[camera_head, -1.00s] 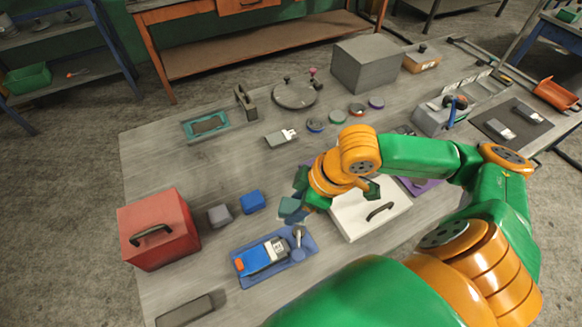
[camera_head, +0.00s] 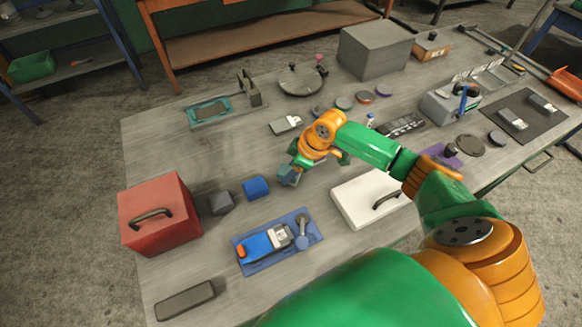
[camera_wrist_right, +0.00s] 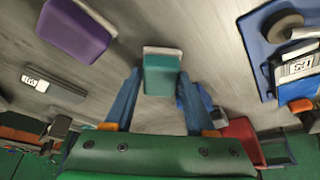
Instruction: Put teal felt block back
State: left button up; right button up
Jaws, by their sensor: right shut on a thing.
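The teal felt block (camera_head: 288,177) is at the tip of my right gripper (camera_head: 293,171), to the right of the blue block (camera_head: 256,187). In the right wrist view the teal block (camera_wrist_right: 161,74), with a pale edge, sits between the two blue fingers of my right gripper (camera_wrist_right: 160,98), which is shut on it. I cannot tell clearly whether the block touches the table. A grey block (camera_head: 221,203) sits left of the blue one. My left gripper is not in view.
A red box (camera_head: 158,214) stands at the left. A blue tray (camera_head: 310,222) with a blue device lies in front, and a white case (camera_head: 352,198) lies to the right. Several round discs, a teal tray (camera_head: 194,120) and a grey box (camera_head: 374,52) are farther back. The table's left middle is clear.

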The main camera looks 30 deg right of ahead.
jog(key=shift+f, duration=0.15)
jog(key=o, duration=1.2)
jog(key=v, duration=1.2)
